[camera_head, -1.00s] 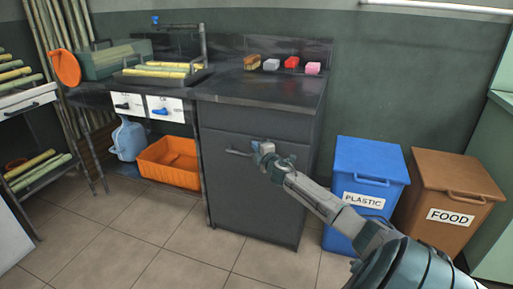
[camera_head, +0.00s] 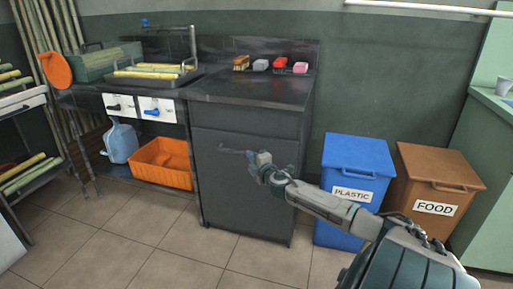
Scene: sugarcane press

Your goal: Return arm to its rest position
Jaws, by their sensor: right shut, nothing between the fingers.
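My right arm comes in from the lower right in the head view. Its gripper (camera_head: 252,158) is shut and empty, in front of the dark cabinet (camera_head: 235,190). In the picture its tip lies close to the cabinet's door handle (camera_head: 232,149); I cannot tell whether they touch. The cabinet door looks closed. My left gripper is not in view.
A blue PLASTIC bin (camera_head: 356,160) and a brown FOOD bin (camera_head: 440,168) stand right of the cabinet, partly behind my arm. An orange crate (camera_head: 165,165) and a blue jug (camera_head: 121,142) are under the counter. Tiled floor (camera_head: 120,240) in front is clear.

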